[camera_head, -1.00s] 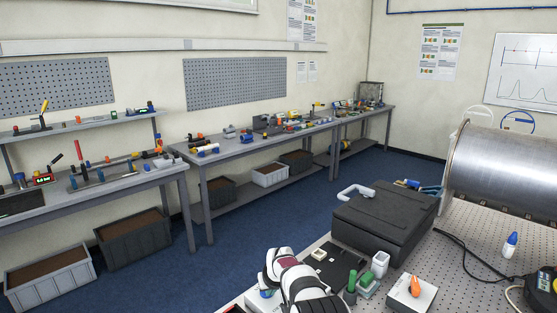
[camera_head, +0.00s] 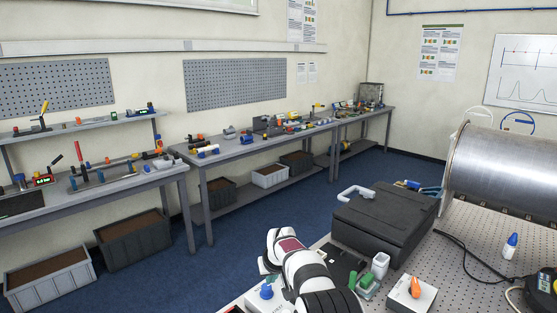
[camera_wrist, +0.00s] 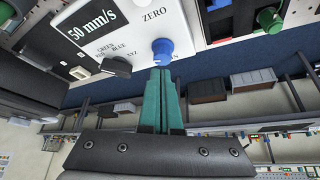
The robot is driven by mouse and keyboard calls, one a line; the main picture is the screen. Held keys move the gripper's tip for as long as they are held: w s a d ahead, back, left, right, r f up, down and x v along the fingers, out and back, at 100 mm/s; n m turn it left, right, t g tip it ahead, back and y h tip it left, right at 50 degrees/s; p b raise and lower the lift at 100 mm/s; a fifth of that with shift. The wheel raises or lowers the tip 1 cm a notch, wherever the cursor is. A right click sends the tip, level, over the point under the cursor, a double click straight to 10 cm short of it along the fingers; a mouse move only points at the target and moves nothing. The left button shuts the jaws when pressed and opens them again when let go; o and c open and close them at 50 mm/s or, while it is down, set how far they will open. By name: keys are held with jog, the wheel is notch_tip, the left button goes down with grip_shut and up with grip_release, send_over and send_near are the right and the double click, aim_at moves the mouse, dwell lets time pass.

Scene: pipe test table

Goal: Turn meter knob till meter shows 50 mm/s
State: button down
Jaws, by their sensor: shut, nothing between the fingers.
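The meter is a white box (camera_wrist: 150,22) with a black display (camera_wrist: 90,20) that reads 50 mm/s in the wrist view. A blue knob (camera_wrist: 162,50) sits on its face near the ZERO label. A black selector knob (camera_wrist: 117,67) is left of it, by the GREEN, BLUE and XYZ labels. My gripper (camera_wrist: 160,72) is shut and empty, its green fingers together. The fingertips lie just below the blue knob in the picture; I cannot tell if they touch. The head view also shows the blue knob (camera_head: 266,292), left of my white arm; the fingers are hidden there.
Right of my arm stand green pegs (camera_head: 366,282), a white holder (camera_head: 380,264) and a white box with an orange knob (camera_head: 414,288). A black case (camera_head: 383,225) is behind them.

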aim_at(267, 296)
jog(key=f, duration=0.6)
jog(key=shift+a, duration=0.25)
jog(key=shift+w+a, duration=0.1)
jog(key=shift+w, duration=0.2)
dwell(0.6)
dwell(0.4)
jog(key=shift+s+d+r, duration=0.1)
jog(key=shift+s+d, duration=0.1)
jog(key=shift+s, duration=0.15)
notch_tip(267, 296, up, 6)
jog(key=shift+f, duration=0.1)
